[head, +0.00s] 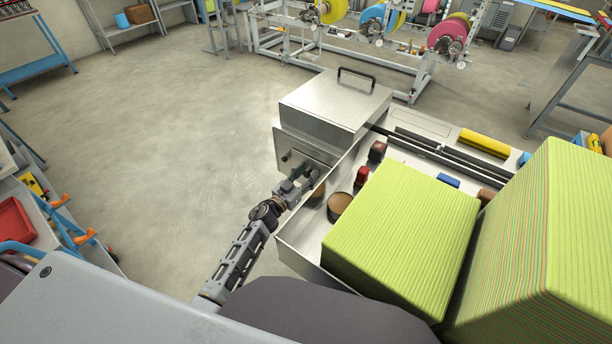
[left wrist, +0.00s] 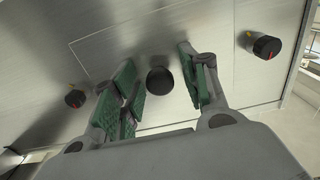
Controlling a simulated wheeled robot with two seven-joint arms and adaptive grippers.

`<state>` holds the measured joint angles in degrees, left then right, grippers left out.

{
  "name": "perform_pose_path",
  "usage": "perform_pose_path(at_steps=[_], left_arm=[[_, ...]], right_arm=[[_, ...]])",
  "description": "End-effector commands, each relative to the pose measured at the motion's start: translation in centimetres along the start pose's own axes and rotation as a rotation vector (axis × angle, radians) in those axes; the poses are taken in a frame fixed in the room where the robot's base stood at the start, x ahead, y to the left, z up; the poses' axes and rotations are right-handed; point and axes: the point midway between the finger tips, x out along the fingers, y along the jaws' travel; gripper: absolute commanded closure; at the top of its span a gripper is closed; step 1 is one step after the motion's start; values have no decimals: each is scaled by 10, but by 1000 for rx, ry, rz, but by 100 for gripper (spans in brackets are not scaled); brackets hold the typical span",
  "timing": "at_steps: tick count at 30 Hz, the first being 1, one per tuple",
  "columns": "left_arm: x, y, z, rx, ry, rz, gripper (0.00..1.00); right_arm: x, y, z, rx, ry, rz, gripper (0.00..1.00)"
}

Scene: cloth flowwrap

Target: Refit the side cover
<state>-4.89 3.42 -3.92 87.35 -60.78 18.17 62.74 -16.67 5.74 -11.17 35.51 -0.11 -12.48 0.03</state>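The side cover (head: 291,149) is a flat metal plate standing upright at the side of the steel housing (head: 336,104). In the left wrist view the plate (left wrist: 120,45) fills much of the picture. A round black knob (left wrist: 160,80) sits at its middle. Two black latch knobs with red marks sit left (left wrist: 75,98) and right (left wrist: 266,46) of it. My left gripper (head: 305,173) is in front of the plate. In the left wrist view its green-padded fingers (left wrist: 156,68) are open, one on each side of the middle knob, with gaps visible. My right gripper is out of view.
Stacks of green cloth (head: 405,222) lie in and beside the metal tray (head: 296,240) to the right of my left arm. A brown round item (head: 339,204) lies in the tray. A rack with coloured rolls (head: 372,18) stands behind. The floor (head: 180,130) on the left is clear.

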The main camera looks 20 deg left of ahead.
Motion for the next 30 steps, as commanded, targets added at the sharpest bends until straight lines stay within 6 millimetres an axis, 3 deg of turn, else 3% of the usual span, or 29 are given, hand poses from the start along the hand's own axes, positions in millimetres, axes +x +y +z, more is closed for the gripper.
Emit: perform_pose_path(at_steps=[14, 30], left_arm=[[-4, 0, 1, 0, -2, -1, 53], [-46, 0, 2, 1, -3, 0, 53]], right_arm=[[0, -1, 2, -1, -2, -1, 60], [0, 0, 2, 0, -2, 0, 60]])
